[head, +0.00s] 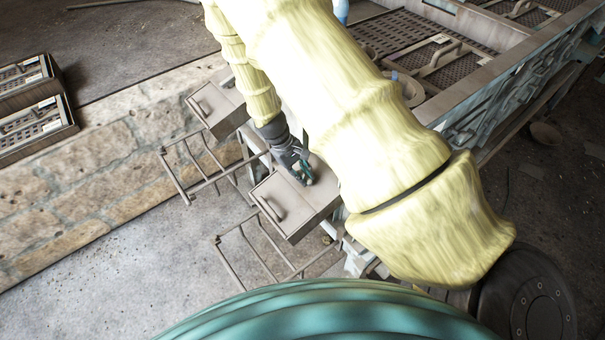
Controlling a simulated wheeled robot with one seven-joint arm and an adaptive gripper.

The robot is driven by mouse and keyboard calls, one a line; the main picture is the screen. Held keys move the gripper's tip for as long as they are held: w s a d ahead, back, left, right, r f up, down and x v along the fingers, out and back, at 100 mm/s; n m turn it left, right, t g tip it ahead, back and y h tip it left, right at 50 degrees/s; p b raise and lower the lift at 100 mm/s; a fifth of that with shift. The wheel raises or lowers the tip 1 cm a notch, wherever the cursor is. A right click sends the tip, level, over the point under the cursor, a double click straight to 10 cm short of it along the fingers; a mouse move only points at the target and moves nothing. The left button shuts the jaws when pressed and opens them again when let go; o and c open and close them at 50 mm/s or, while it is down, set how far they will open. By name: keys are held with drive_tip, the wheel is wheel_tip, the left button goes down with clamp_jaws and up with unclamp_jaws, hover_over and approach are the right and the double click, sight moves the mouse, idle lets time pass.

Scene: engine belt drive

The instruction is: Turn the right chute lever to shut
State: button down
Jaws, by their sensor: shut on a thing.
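Two box-shaped chutes with bar handles stick out from the side of the machine. The right chute (292,207) is the nearer one, and the left chute (213,103) is farther back. My gripper (304,174) reaches down at the back edge of the right chute's top, between the two chutes. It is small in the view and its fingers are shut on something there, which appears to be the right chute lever. The lever itself is hidden by the gripper and my arm, so I cannot tell its angle.
Thin metal racks hang out beside the chutes, one by the left chute (200,170) and one by the right chute (262,252). The machine's tray with mesh panels (415,45) lies behind my arm. A stone-block strip (80,170) and open floor (120,285) lie to the left.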

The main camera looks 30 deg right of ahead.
drive_tip(key=c, duration=1.4)
unclamp_jaws()
drive_tip(key=shift+o, duration=0.2)
drive_tip(key=shift+w+r, duration=0.1)
drive_tip(key=v, duration=1.1)
drive_tip(key=shift+a+r, duration=0.2)
drive_tip(key=shift+r, duration=0.15)
